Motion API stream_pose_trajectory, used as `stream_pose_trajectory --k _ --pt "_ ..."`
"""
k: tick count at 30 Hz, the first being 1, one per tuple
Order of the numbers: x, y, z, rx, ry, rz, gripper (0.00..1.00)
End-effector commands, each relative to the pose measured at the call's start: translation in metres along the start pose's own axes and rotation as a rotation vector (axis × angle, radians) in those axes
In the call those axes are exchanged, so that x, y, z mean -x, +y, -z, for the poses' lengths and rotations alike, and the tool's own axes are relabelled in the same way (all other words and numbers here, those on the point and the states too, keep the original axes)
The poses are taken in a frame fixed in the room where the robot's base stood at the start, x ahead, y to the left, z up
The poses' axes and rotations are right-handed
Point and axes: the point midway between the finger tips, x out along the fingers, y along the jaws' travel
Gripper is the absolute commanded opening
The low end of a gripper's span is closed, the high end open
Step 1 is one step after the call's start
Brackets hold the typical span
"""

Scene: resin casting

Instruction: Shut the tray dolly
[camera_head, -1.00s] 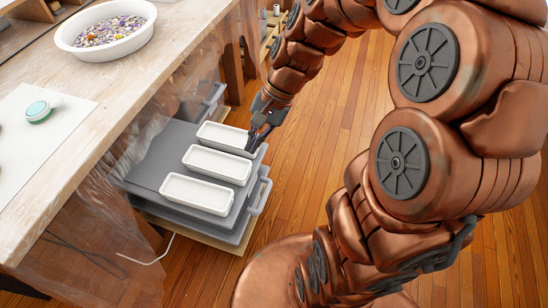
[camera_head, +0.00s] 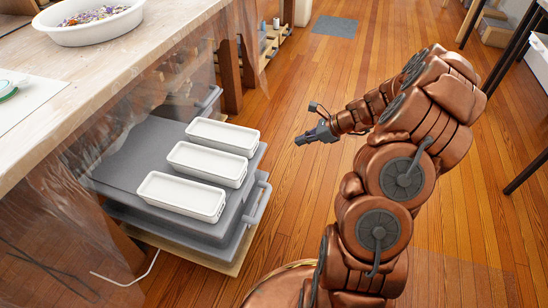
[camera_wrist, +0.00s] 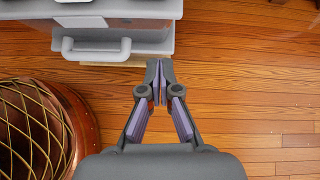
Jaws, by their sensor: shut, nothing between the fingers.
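The grey tray dolly (camera_head: 150,208) stands low on the floor, partly under the workbench, with its handle (camera_head: 257,202) on the side facing the open floor. Three white rectangular trays (camera_head: 182,195) sit in a row on its top. The handle also shows in the wrist view (camera_wrist: 95,53) at upper left, below the grey front edge. My gripper (camera_head: 299,142) is shut and empty, out over the floor to the right of the dolly and apart from it. In the wrist view my gripper (camera_wrist: 160,66) has its fingertips together, to the right of the handle.
The wooden workbench (camera_head: 85,62) stands at left, with a clear plastic sheet (camera_head: 75,170) hanging from its edge. A white bowl of coloured bits (camera_head: 92,30) is on the bench. A pale cable (camera_head: 125,278) lies near the dolly. The floor (camera_head: 300,210) right of the dolly is clear.

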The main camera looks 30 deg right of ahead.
Motion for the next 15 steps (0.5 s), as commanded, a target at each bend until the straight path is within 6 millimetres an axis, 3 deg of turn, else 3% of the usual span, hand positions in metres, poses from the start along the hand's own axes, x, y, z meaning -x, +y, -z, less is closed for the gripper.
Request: stream_pose_trajectory --k 1,4,8,15 --pt "-0.005 -0.004 0.015 -0.031 0.000 0.012 0.00" --pt "-0.006 -0.009 0.026 -0.066 -0.002 0.028 0.00" --pt "-0.011 -0.011 0.027 -0.076 -0.003 0.033 0.00" --pt "-0.047 -0.011 0.028 -0.073 -0.004 0.029 0.00"
